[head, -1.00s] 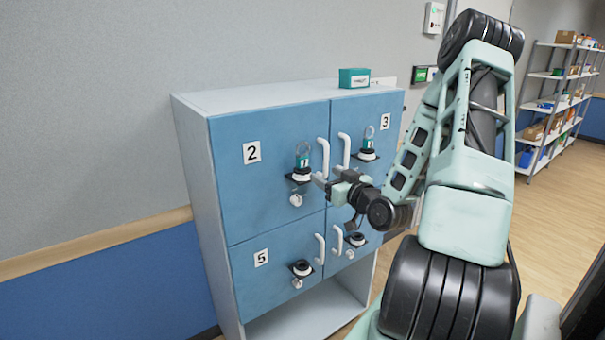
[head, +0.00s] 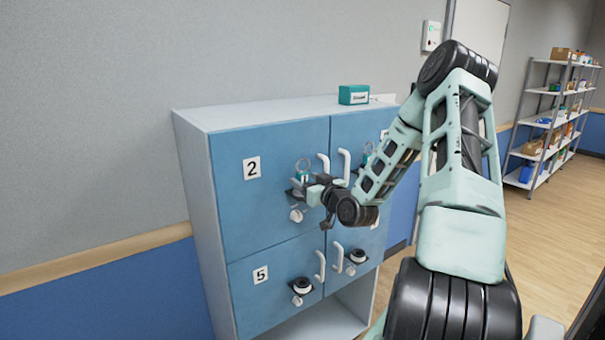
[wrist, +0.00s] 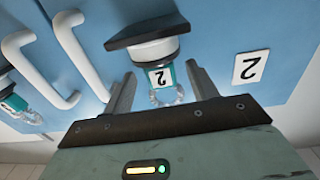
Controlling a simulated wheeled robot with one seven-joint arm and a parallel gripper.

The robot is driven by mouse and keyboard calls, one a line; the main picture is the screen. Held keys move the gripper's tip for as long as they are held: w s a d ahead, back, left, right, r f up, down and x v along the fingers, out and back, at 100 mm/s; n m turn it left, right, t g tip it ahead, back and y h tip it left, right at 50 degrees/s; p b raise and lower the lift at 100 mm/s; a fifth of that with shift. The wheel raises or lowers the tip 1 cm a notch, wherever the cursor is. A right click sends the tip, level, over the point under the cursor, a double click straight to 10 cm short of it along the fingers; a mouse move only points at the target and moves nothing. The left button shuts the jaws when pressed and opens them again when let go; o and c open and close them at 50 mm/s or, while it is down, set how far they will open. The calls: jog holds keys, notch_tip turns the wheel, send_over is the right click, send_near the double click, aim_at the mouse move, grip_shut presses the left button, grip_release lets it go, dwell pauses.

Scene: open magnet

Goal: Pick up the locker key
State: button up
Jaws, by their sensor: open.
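The locker key by door 2 has a teal tag (wrist: 161,77) marked 2 and a clear ring. It sits on a round black-and-white holder (wrist: 155,52) on a dark bracket. In the head view the key (head: 302,168) shows just above my gripper (head: 304,187), partly hidden by it. In the wrist view my gripper (wrist: 161,74) is open, with one finger on each side of the tag. Gaps seem to show between the fingers and the tag; I cannot tell if either touches. Another teal key (head: 367,157) is at door 3, partly behind my arm.
The blue locker doors (head: 240,215) are shut. A white handle (wrist: 83,55) stands close beside the key, with another beyond it. A lock knob (head: 296,215) is below the bracket. A teal box (head: 353,95) sits on the locker top. Shelves (head: 545,120) stand far right.

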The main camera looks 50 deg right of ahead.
aim_at(305, 179)
jog(key=p+x, duration=0.1)
jog(key=x, duration=0.2)
jog(key=shift+w+r+p, duration=0.15)
jog(key=shift+p, duration=0.25)
jog(key=shift+w, duration=0.2)
jog(key=c, duration=1.1)
jog(key=shift+o, duration=0.2)
